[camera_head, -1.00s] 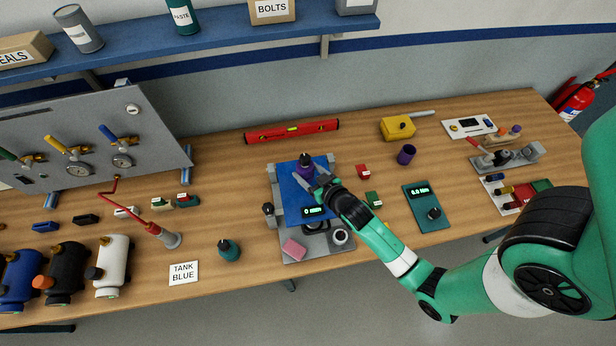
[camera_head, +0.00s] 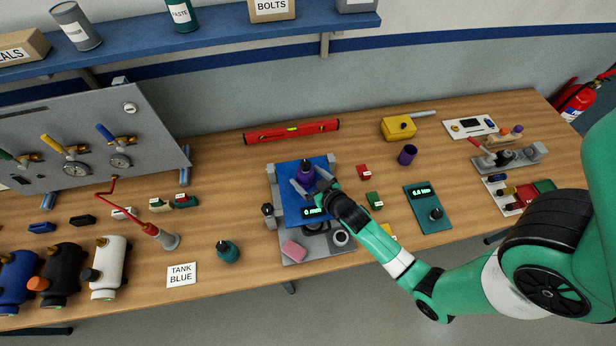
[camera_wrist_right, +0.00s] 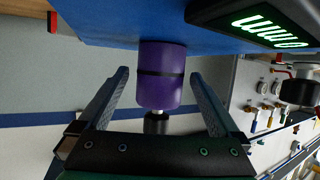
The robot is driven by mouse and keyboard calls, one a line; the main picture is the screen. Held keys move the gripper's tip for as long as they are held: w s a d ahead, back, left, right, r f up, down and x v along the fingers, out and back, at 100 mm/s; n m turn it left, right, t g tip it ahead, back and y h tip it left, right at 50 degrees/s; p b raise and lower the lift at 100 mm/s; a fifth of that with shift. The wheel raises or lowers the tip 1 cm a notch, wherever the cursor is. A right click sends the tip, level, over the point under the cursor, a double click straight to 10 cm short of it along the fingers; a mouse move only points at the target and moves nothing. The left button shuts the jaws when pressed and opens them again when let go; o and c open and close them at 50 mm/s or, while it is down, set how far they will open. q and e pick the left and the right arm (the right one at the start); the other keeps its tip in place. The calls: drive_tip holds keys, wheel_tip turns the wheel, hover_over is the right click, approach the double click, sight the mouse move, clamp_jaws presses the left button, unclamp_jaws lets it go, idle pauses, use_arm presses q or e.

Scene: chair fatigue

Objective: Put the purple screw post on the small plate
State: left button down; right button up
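The purple screw post (camera_head: 306,173) stands on the blue plate (camera_head: 290,176) of the grey fixture, near its back half. It has a dark top and, in the right wrist view, a purple body with a black band (camera_wrist_right: 161,72). My right gripper (camera_head: 310,178) is open, its fingers on either side of the post. In the right wrist view, gaps show between the post and both fingers (camera_wrist_right: 160,95). I cannot tell for sure which surface is the small plate. My left gripper is not in view.
A display (camera_head: 314,211) sits at the blue plate's front edge, with a pink block (camera_head: 293,250) before it. A purple cup-like piece (camera_head: 407,155) and a teal device (camera_head: 428,207) stand to the right. A red level (camera_head: 291,131) lies behind.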

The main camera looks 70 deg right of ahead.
drive_tip(key=shift+s+r, duration=0.1)
drive_tip(key=shift+r, duration=0.1)
drive_tip(key=v, duration=1.2)
